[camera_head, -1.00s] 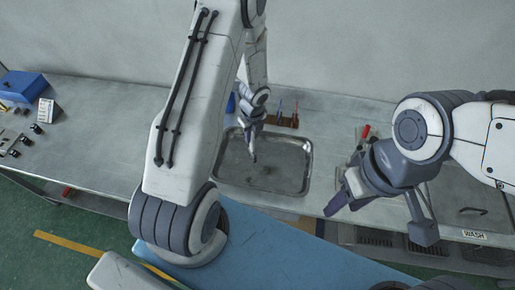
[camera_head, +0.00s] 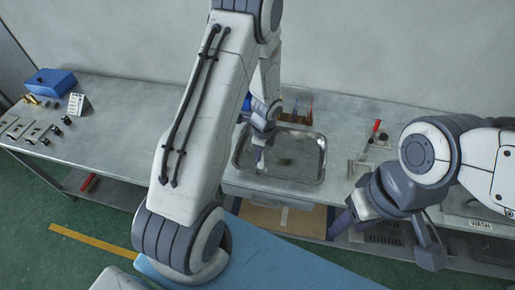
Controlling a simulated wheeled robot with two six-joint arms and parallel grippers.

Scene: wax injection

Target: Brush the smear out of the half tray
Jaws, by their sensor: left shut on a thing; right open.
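The metal tray (camera_head: 318,160) lies on the steel bench in the middle of the view, with a raised rim. A faint dark smear (camera_head: 286,162) shows on its floor, right of my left gripper. My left gripper (camera_head: 262,138) is over the left part of the tray, shut on a thin tool that looks like a brush (camera_head: 259,159). The tool points down, its lower end near the tray floor; I cannot tell whether it touches. My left arm hides part of the bench left of the tray. My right gripper (camera_head: 338,226) is open and empty in front of the bench, right of the tray.
A holder with several upright tools (camera_head: 297,110) stands behind the tray. A blue box (camera_head: 50,82), a small sign (camera_head: 77,104) and small metal parts are at far left. The bench between is clear.

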